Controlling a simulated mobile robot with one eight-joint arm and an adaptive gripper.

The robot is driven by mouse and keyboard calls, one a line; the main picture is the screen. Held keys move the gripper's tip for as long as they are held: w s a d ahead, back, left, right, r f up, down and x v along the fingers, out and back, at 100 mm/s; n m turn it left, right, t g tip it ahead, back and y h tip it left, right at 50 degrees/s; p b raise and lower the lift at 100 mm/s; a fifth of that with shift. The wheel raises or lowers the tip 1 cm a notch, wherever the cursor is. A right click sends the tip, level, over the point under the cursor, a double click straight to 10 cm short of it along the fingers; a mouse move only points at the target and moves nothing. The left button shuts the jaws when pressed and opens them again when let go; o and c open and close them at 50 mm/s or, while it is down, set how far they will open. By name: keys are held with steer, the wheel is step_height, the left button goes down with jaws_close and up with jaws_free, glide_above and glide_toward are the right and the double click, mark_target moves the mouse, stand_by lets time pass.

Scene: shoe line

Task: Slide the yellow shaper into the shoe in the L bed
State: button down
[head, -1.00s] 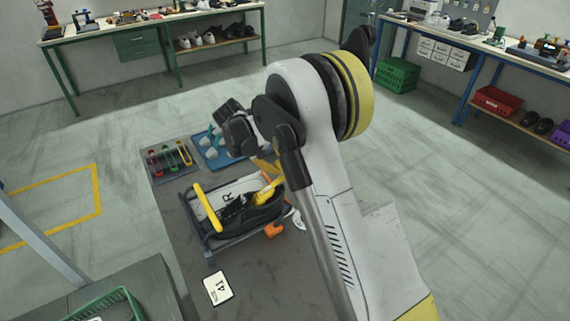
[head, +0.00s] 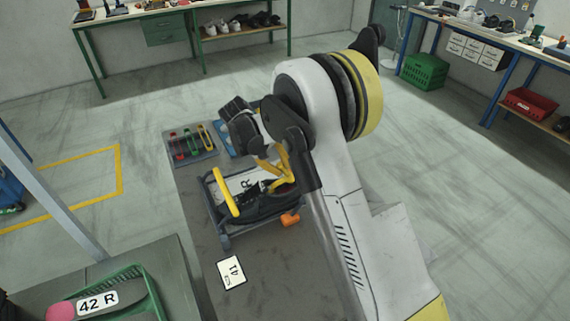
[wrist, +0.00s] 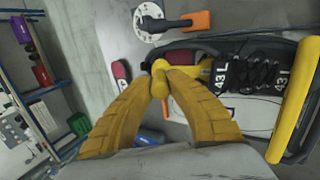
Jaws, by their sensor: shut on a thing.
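The yellow shaper (wrist: 186,92) is between my gripper's (wrist: 160,82) yellow fingertips, which are closed on it. It lies at the open end of a black shoe (wrist: 255,78) tagged 43 L in the wrist view. The fingers cover part of it, so I cannot tell how deep it reaches into the shoe. In the head view the shoe (head: 268,211) lies in the near bed of a dark frame, under a yellow bar (head: 226,192). The bed behind shows an R on a white panel (head: 248,183). The L bed's own mark is hidden.
An orange lever (head: 290,219) juts from the frame's right side. A card marked 41 (head: 231,272) lies on the grey bench. A rack of coloured pieces (head: 189,144) stands behind. A green crate with a 42 R label (head: 97,301) is at lower left.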

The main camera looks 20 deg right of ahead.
mark_target(285, 179)
steer(key=shift+d+f+y+b, duration=0.25)
steer(key=shift+f+y, duration=0.15)
steer(key=shift+f, duration=0.1)
steer(key=shift+d+f+y+b, duration=0.1)
steer(key=shift+d+f+y, duration=0.15)
steer(key=shift+f+y, duration=0.2)
steer(key=shift+d+f+y+b, duration=0.15)
steer(key=shift+f+y+b, duration=0.95)
steer(key=shift+f, duration=0.8)
steer(key=shift+y, duration=0.25)
steer(key=c, duration=1.4)
jaws_free()
steer(key=shift+o, duration=0.2)
steer(key=shift+r+p, duration=0.95)
steer(key=shift+r, duration=0.55)
